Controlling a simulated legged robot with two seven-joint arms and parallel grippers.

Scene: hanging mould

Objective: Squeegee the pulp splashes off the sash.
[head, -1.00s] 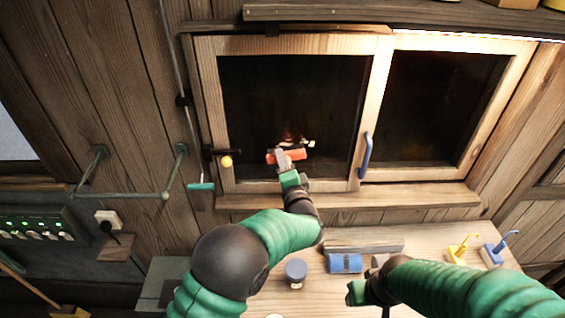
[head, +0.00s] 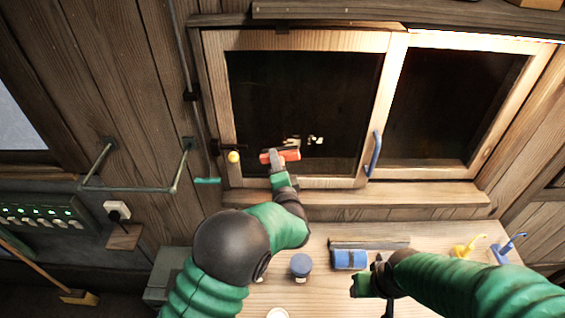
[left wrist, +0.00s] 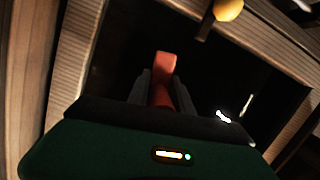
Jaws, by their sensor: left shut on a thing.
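The left sash (head: 306,42) is a wooden frame around dark glass. Whitish pulp splashes (head: 315,140) mark its lower middle; they also show in the left wrist view (left wrist: 223,116), right of the gripper. My left gripper (head: 278,162) is shut on a red-orange tool (head: 291,156), seemingly the squeegee, in front of the lower glass. The tool lies just below and left of the splashes. Its red part shows between the fingers in the left wrist view (left wrist: 164,72). I cannot tell whether it touches the glass. My right gripper (head: 368,284) hangs over the bench, its jaws unclear.
A yellow knob (head: 233,157) sits at the sash's left edge, and a blue handle (head: 374,155) at its right.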

